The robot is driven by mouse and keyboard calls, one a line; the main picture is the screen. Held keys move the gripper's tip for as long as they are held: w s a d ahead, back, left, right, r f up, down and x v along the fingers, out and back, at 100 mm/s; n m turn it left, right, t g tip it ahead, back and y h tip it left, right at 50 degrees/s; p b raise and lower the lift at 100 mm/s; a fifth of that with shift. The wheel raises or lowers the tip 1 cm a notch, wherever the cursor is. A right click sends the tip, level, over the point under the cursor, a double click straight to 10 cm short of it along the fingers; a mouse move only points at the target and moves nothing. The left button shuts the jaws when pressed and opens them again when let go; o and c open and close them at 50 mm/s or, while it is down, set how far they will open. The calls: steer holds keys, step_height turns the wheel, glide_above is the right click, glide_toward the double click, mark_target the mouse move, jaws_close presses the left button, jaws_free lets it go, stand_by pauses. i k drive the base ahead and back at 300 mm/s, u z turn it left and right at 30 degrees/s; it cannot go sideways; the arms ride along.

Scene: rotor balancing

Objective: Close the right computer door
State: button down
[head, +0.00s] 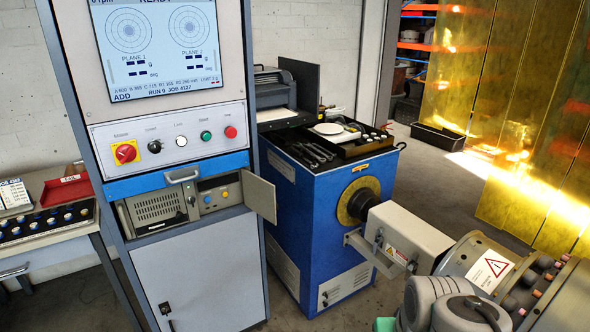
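The right computer door (259,197) is a small grey panel at the right edge of the computer compartment in the tall cabinet. It stands open, swung out to the right, past the cabinet's side and in front of the blue machine. A narrow panel (124,220) stands at the compartment's left edge. My gripper is not in view; only rounded grey links of my arm show at the bottom right.
A blue machine (290,215) with a yellow-ringed flange and a grey box-shaped guard (408,235) stands right of the cabinet. A large metal cylinder (490,265) fills the lower right. A side table (50,235) stands left. Some floor is clear between cabinet and machine guard.

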mark_target(259, 194)
steer(key=i, duration=1.75)
steer(key=u, duration=2.35)
